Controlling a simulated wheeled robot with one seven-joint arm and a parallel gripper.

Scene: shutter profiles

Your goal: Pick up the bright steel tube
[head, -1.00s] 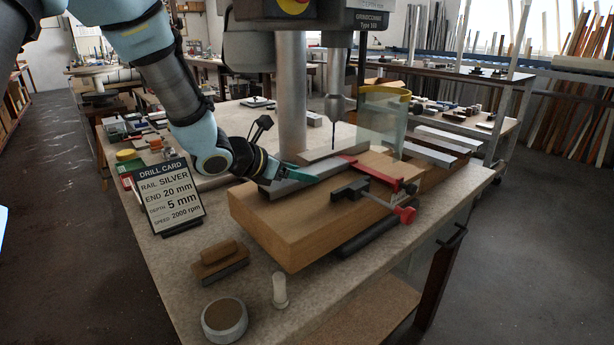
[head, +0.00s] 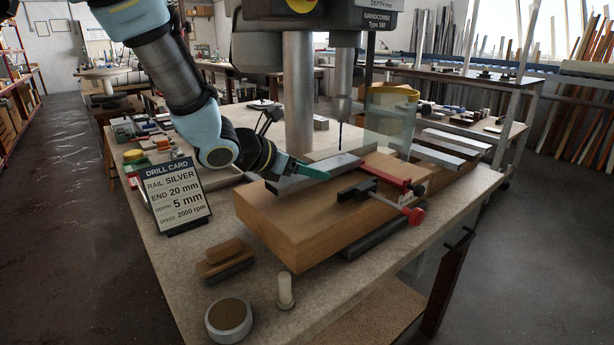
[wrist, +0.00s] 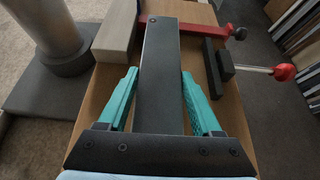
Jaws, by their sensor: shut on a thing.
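My gripper (head: 309,172), with teal fingers, is shut on a long straight grey rail (head: 335,167) above the wooden block. The rail looks mid grey in the head view. In the wrist view the rail (wrist: 160,75) looks dark and runs away between the two fingers (wrist: 159,85), with a small hole near its far end. I cannot tell surely whether it is the bright steel tube. Whether the rail touches the block (head: 300,230) is hard to tell. Its near end is partly hidden by my gripper.
A red clamp (head: 390,182) with a black jaw lies on the block close to the rail. The drill press column (head: 298,95) and bit (head: 341,137) stand just behind. Several rails (head: 440,152) lie at right. The drill card (head: 178,195) stands left and reads RAIL SILVER.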

